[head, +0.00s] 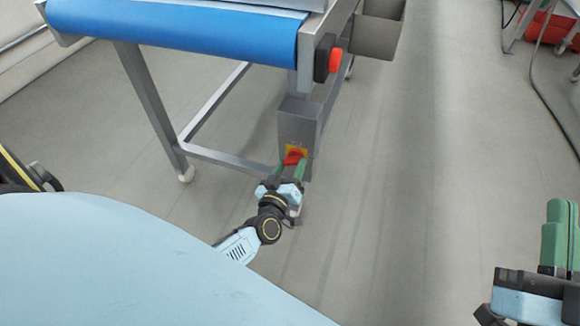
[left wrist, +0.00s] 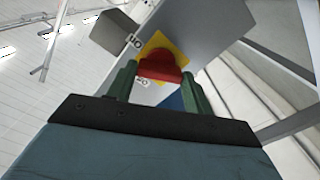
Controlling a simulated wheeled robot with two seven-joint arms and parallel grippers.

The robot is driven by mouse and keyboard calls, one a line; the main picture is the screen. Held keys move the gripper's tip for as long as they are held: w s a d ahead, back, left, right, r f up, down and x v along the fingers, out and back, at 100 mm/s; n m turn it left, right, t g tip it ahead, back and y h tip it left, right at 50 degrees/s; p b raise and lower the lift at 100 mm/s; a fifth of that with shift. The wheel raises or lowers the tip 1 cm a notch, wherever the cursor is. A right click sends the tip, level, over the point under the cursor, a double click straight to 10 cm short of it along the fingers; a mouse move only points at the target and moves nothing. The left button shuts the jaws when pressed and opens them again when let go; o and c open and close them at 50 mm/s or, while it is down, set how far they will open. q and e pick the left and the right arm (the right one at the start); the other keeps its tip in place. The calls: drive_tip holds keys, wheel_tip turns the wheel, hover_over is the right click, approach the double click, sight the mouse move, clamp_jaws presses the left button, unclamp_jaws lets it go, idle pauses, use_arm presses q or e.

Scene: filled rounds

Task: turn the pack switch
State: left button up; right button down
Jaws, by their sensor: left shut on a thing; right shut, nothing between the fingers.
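The pack switch (head: 294,156) is a red rotary handle on a yellow plate. It is on the front of a grey box on the leg of the blue-belted conveyor. My left gripper (head: 293,168) is shut on the red handle. My right gripper (head: 559,235) is at the lower right of the head view, far from the switch, shut and empty.
The conveyor (head: 190,28) stands above and behind the switch, with metal legs and a lower crossbar. A black and red button (head: 335,60) is on its end. A grey bin (head: 378,32) hangs beside it. A dark cable lies at the far right. Floor right of the switch is clear.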

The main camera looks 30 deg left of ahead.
drive_tip(key=shift+f, duration=0.2)
use_arm(q)
drive_tip(key=o, duration=1)
drive_tip(key=shift+s, duration=0.1)
drive_tip(key=shift+s, duration=0.25)
drive_tip(key=shift+p+v, duration=2.05)
drive_tip(key=shift+v, duration=4.35)
use_arm(e)
drive_tip(key=s+d+f+g+h, duration=0.1)
drive_tip(key=f+g+h, duration=0.1)
drive_tip(key=f+g, duration=0.3)
drive_tip(key=s+d+f+g+h, duration=0.1)
drive_tip(key=d+f+g, duration=0.1)
drive_tip(key=f+g, duration=0.4)
drive_tip(key=shift+d+f+h, duration=0.25)
drive_tip(key=shift+f+h, duration=0.15)
drive_tip(key=shift+f, duration=1.75)
